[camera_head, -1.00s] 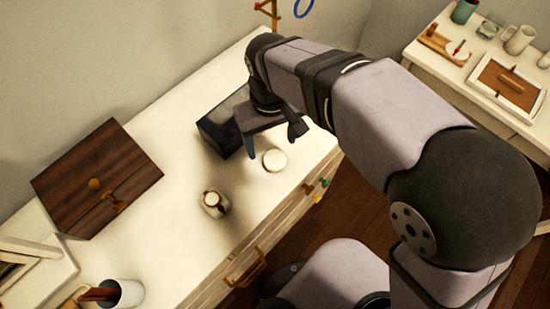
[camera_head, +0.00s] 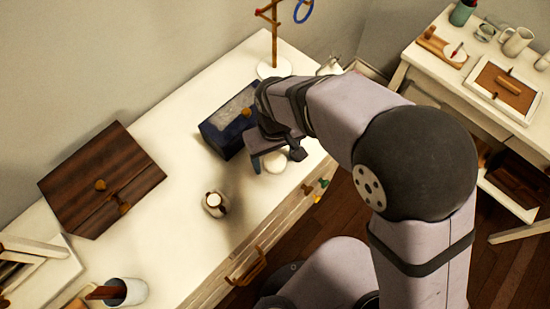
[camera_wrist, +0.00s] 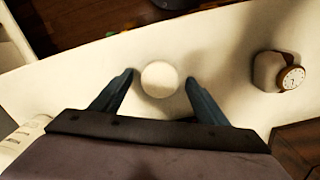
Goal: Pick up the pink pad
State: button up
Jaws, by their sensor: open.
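A small round pad (camera_head: 274,161) lies flat on the white dresser top near its front edge. It looks pale cream in this light rather than clearly pink. In the wrist view the pad (camera_wrist: 160,79) sits between the two blue-grey fingertips, with a gap on each side. My gripper (camera_head: 278,158) is open over the pad and partly hides it in the head view; the open fingers also show in the wrist view (camera_wrist: 160,76). Nothing is held. I cannot tell the exact height of the fingertips above the surface.
A dark blue box (camera_head: 219,138) stands right behind my gripper. A small clock (camera_head: 214,204) is to the left, also in the wrist view (camera_wrist: 290,78). A wooden box (camera_head: 90,175), a cup (camera_head: 130,292) and a stand with a blue ring (camera_head: 273,68) are on the dresser (camera_head: 175,245).

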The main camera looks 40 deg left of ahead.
aim_at(276, 161)
jog(key=c, duration=1.2)
notch_tip(276, 161, up, 10)
jog(key=b, duration=0.1)
jog(key=shift+b, duration=0.4)
jog(key=o, duration=0.6)
jog(key=shift+c, duration=0.2)
jog(key=shift+w, duration=0.1)
jog(key=c, duration=0.4)
